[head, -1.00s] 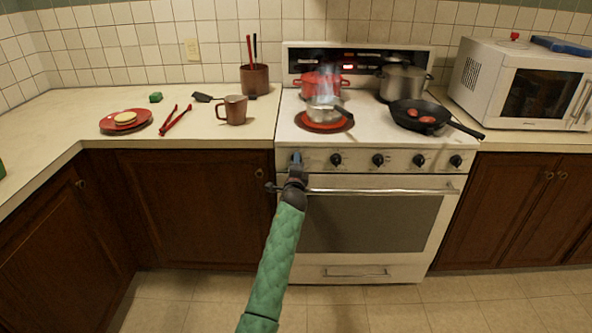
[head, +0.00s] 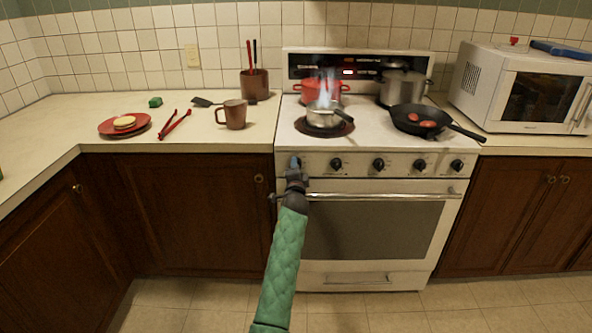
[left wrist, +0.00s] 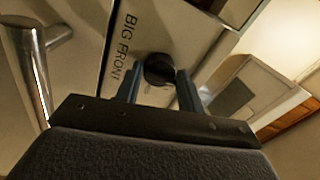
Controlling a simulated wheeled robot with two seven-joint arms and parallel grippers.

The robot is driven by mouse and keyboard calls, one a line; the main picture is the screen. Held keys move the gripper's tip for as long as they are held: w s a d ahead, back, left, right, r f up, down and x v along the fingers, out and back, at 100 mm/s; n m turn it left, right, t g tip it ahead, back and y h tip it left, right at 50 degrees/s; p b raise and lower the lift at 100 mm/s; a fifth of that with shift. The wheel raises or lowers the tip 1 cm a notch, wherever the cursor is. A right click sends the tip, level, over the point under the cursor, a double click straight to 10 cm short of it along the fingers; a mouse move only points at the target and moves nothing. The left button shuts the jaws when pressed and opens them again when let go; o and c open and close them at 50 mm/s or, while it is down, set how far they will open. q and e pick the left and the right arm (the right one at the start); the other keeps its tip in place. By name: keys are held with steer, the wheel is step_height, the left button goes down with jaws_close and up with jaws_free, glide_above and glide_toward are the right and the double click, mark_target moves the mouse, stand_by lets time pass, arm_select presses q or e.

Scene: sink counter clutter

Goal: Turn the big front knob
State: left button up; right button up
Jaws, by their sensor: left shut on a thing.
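The big front knob (left wrist: 158,69) is a dark round knob beside the printed words "BIG FRONT" in the left wrist view. My left gripper (left wrist: 155,88) is shut on it, with one finger on each side. In the head view my left gripper (head: 295,163) is at the left end of the stove's front panel and hides this knob. The front left burner (head: 340,133) looks dark under a small steaming pot (head: 322,118). My right gripper is not in view.
More black knobs (head: 379,164) line the panel to the right. The oven handle (head: 380,196) runs just below my gripper. A black frying pan (head: 420,120), a red pot (head: 318,90) and a steel pot (head: 404,87) stand on the stove.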

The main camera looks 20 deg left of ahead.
arm_select(q)
steer(key=shift+f, duration=0.2)
steer(key=o, duration=1)
steer(key=shift+a, duration=0.1)
steer(key=shift+c, duration=0.2)
steer(key=shift+r, duration=0.1)
steer(key=shift+s+d, duration=0.2)
steer(key=shift+s, duration=0.35)
steer(key=v, duration=0.6)
steer(key=shift+s+b, duration=0.3)
steer(key=shift+b, duration=0.05)
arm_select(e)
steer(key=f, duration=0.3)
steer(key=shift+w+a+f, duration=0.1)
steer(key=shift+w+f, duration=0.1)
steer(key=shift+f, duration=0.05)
arm_select(q)
steer(key=shift+d, duration=0.1)
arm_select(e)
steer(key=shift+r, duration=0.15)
